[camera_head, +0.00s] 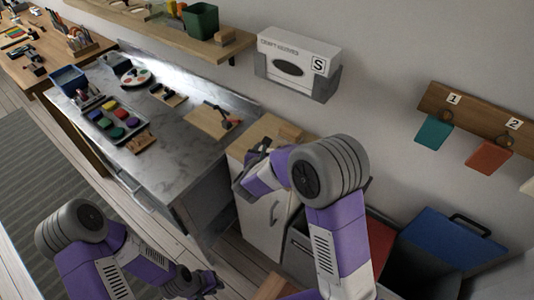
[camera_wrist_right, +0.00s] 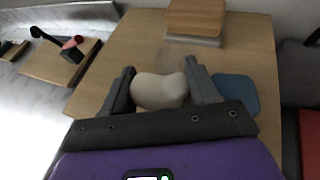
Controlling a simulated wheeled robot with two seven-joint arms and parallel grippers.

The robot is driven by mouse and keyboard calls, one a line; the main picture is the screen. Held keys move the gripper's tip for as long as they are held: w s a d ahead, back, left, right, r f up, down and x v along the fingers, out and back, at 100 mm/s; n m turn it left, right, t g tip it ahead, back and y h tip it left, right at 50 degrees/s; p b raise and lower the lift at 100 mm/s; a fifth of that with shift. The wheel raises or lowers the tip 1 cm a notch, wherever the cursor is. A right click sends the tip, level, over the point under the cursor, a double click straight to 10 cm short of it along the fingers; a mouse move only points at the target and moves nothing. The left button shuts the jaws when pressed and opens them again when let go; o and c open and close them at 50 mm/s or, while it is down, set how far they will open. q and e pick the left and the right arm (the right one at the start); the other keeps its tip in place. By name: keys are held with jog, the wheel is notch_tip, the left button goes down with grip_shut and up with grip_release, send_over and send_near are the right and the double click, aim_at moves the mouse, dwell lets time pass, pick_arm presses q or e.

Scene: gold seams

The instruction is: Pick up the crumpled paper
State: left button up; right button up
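The crumpled paper (camera_wrist_right: 160,91) is a rounded off-white lump in the right wrist view, between the two dark fingers of my right gripper (camera_wrist_right: 161,75). Both fingers meet its sides, so the gripper looks shut on it. Its near end is hidden behind the gripper body. Whether it touches the wooden top below is unclear. In the head view my right gripper (camera_head: 252,167) is over the wooden-topped cabinet, and I cannot make out the paper there. My left gripper (camera_head: 205,282) is low at the bottom of the head view, away from the furniture tops; its opening is unclear.
The wooden cabinet top (camera_wrist_right: 240,65) carries a wooden block (camera_wrist_right: 195,17) and a blue flat piece (camera_wrist_right: 237,93). A grey worktop (camera_head: 160,125) with a paint tray (camera_head: 112,123) and a wooden board (camera_head: 213,121) stands left. Bins, one with a blue lid (camera_head: 455,240), stand right.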

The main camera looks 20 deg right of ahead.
jog(key=c, duration=0.5)
